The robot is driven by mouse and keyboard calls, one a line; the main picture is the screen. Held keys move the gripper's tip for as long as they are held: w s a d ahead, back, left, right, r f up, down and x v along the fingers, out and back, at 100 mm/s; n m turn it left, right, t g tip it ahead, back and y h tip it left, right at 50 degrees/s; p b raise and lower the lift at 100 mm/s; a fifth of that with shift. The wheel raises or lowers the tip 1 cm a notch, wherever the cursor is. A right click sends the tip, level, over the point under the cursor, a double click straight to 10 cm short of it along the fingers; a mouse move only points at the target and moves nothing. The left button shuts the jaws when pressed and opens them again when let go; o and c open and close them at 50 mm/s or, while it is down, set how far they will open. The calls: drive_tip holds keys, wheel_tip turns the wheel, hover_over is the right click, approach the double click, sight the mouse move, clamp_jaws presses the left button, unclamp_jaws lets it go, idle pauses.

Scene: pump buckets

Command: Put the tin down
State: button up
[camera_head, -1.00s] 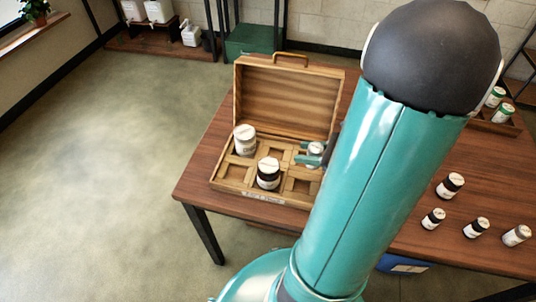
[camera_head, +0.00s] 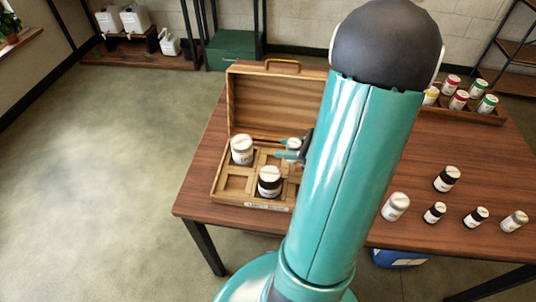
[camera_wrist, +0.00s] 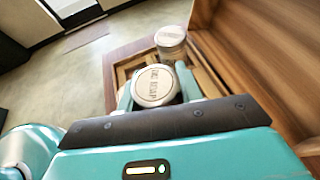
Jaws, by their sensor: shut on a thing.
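My gripper (camera_head: 291,151) is shut on a pale-lidded tin (camera_wrist: 155,86), which shows upright between the fingers in the wrist view. In the head view the tin (camera_head: 294,143) is over the right part of the open wooden case (camera_head: 233,198), partly hidden by my fingers and arm. I cannot tell whether its base touches the case. A white tin (camera_head: 242,150) stands in the case's back left compartment; a pale-topped tin (camera_wrist: 170,38) is just beyond the held one in the wrist view.
The case's raised lid (camera_head: 272,103) stands behind the compartments. Several loose tins (camera_head: 434,212) stand on the table (camera_head: 405,235) at right. A wooden tray (camera_head: 483,114) of tins is at the back right. My arm hides the table's middle and the case's right end.

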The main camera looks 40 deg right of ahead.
drive_tip(key=w+f, duration=0.4)
drive_tip(key=w, duration=0.1)
drive_tip(key=w+d+f, duration=0.1)
drive_tip(key=w+f, duration=0.1)
drive_tip(key=shift+w+f, duration=0.35)
drive_tip(key=shift+w, duration=0.05)
drive_tip(key=shift+w+f, duration=0.1)
drive_tip(key=shift+f, duration=0.1)
drive_tip(key=shift+w+f, duration=0.15)
drive_tip(key=shift+f, duration=0.75)
drive_tip(key=shift+w+f, duration=0.1)
drive_tip(key=shift+f, duration=0.75)
drive_tip(key=shift+f, duration=0.1)
drive_tip(key=o, duration=1)
